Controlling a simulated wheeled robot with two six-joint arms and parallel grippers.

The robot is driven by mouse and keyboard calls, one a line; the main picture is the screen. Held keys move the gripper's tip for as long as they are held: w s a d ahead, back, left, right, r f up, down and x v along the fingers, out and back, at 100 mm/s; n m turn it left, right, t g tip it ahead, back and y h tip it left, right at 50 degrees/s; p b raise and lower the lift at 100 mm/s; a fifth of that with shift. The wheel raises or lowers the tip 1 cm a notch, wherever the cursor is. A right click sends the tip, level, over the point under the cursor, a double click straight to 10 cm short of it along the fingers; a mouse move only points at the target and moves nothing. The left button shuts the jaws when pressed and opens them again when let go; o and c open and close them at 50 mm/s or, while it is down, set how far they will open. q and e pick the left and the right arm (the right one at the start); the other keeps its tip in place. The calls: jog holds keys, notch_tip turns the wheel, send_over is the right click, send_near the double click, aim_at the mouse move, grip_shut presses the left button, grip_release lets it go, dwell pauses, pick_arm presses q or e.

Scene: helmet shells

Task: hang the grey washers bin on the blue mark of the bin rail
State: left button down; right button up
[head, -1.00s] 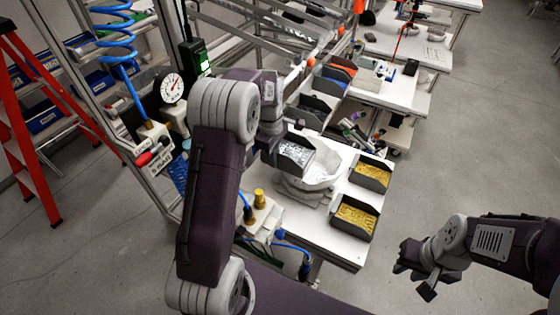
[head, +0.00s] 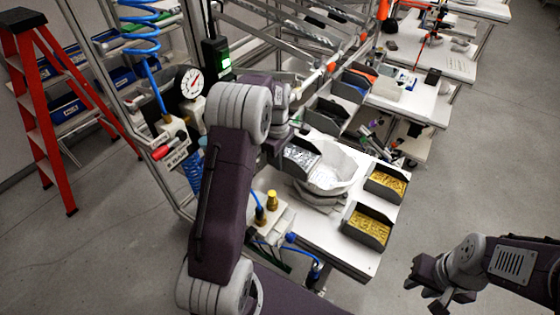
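The grey washers bin (head: 302,154), with shiny silvery washers inside, is in the middle of the head view, just left of a white helmet shell (head: 338,170) and partly in front of it. My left gripper (head: 277,148) is at the bin's left end and seems shut on its wall; the fingertips are mostly hidden. My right gripper (head: 437,291) is empty, out over the floor at the lower right, with its fingers apart. I cannot make out the bin rail's blue mark; my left arm covers part of the area behind the bench.
Two dark bins of yellow parts (head: 386,182) (head: 367,227) stand on the white bench (head: 337,252) at its right side. Dark bins (head: 326,112) stand further back. A red ladder (head: 45,120) is at the left.

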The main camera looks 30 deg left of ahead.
pick_arm(q)
jog(key=c, duration=1.6)
grip_release()
jog(key=shift+o, duration=0.2)
jog(key=shift+a+r, duration=0.1)
jog(key=shift+r, duration=0.2)
notch_tip(320, 180, up, 8)
jog(key=shift+a+r+b, duration=0.15)
jog(key=shift+r+b, duration=0.1)
jog(key=shift+b, duration=0.65)
